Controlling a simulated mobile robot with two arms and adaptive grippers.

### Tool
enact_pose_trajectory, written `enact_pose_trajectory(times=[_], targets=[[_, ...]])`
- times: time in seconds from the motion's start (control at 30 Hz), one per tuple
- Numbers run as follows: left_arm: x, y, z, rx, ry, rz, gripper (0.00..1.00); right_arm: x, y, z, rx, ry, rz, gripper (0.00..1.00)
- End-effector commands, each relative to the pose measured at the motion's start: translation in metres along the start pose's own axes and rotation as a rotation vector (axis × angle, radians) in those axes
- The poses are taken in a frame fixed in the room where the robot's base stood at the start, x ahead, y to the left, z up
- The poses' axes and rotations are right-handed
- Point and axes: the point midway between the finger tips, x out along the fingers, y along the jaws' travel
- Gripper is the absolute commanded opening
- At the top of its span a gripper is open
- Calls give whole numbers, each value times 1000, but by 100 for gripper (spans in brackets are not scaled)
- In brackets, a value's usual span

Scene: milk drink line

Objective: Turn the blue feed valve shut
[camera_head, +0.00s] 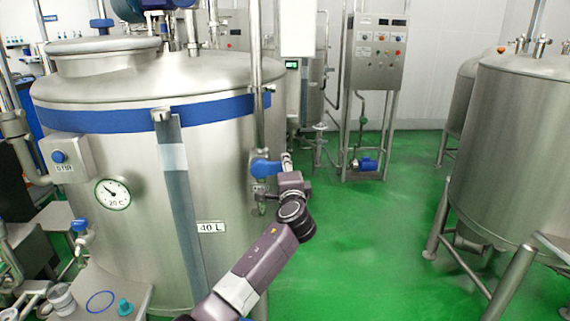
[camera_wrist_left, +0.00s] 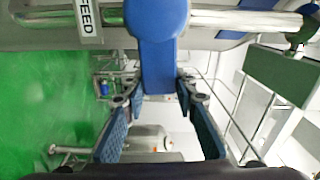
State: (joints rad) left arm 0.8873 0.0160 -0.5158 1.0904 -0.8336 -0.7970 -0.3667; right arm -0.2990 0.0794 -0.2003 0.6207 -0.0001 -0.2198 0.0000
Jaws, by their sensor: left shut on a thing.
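The blue feed valve handle (camera_head: 264,167) sits on the vertical steel pipe at the right side of the big tank. It points sideways to the right, across the pipe. In the left wrist view the blue handle (camera_wrist_left: 158,55) stands across the pipe, beside a FEED label (camera_wrist_left: 87,18). My left gripper (camera_head: 287,160) is at the handle's free end. In the wrist view its two fingertips (camera_wrist_left: 158,86) are on either side of the handle, shut on it. The right gripper is in neither view.
The steel tank (camera_head: 100,240) with a blue band stands close on the left. A control panel (camera_head: 378,52) stands behind. Another tank (camera_head: 515,150) on legs stands at the right. Green floor (camera_head: 370,250) between them is open. A smaller blue-handled valve (camera_head: 80,226) is at lower left.

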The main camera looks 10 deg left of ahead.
Motion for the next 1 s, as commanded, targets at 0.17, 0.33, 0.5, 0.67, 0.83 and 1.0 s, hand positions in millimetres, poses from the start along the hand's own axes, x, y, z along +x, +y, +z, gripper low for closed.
enact_pose_trajectory(times=[0.17, 0.33, 0.5, 0.67, 0.83, 1.0], targets=[[0, 4, -1, 56, 2, -1, 0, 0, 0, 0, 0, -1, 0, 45], [0, 6, 0, 82, 2, 0, 0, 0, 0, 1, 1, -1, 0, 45], [0, 7, 0, 90, 2, 0, 0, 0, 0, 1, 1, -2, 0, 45], [0, 8, 0, 91, 1, 1, 0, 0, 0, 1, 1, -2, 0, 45], [0, 8, 0, 90, 1, 1, 36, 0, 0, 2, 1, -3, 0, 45], [0, 7, 0, 87, 1, 1, 45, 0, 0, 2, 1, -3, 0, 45]])
